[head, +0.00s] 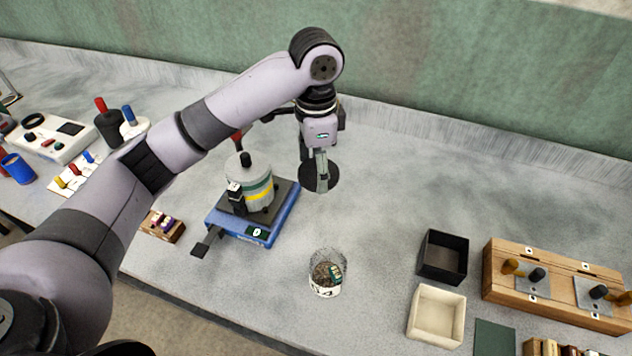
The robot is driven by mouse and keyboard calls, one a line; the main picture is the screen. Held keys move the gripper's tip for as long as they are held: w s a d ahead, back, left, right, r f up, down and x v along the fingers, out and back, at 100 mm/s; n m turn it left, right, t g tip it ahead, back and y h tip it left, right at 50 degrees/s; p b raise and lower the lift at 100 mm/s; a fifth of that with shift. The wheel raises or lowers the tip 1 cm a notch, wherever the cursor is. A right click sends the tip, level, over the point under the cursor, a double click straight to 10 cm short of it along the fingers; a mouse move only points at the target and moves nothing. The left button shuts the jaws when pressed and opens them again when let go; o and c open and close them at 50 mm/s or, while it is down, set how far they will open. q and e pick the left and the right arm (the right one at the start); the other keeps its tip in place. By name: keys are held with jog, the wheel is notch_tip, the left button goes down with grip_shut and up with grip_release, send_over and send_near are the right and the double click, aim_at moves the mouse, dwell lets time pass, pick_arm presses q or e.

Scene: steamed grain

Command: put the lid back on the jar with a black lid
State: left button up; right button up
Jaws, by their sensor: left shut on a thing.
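The jar (316,282) is a short clear glass with brown grain inside and a white label with dark marks. It stands upright on the bench in the lower middle of the head view, and its top is open. A round black lid (332,178) lies flat behind the jar, farther up the picture. My left gripper (321,181) points down and is shut on the lid near its middle, partly covering it. I cannot tell whether the lid touches the bench or hangs just above it. The lid is well apart from the jar. My right gripper is not in view.
A blue scale (268,234) with a grey pot (248,188) on it stands left of the jar. A black box (443,257), a cream box (436,314) and a wooden stand (560,280) are at right. The bench between lid and jar is clear.

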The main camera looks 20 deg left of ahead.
pick_arm(q)
jog(key=shift+r, duration=0.25)
